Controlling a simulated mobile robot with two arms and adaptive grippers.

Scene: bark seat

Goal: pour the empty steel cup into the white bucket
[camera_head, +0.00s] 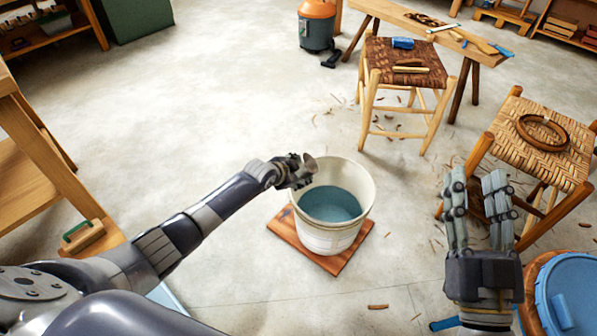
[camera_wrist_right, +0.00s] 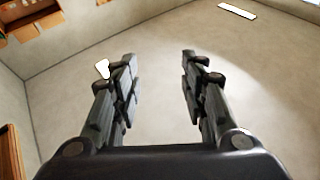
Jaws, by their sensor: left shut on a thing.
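The white bucket (camera_head: 328,238) stands upright on a wooden board (camera_head: 283,237) on the floor, with blue-grey liquid inside. My left gripper (camera_head: 300,172) is at the bucket's upper left rim, shut on the steel cup (camera_head: 309,162). Only a small greyish edge of the cup shows past the fingers, so its tilt and inside cannot be told. No stream is visible. My right gripper (camera_head: 476,190) is raised at the right, apart from the bucket. It is open and empty, and its spread fingers also show in the right wrist view (camera_wrist_right: 160,70).
A stool with a dark woven seat (camera_head: 405,62) stands behind the bucket. A light woven chair (camera_head: 540,150) is behind my right gripper. A blue-lidded tub (camera_head: 570,295) is at the lower right. Bark strips litter the floor; the floor left of the bucket is clear.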

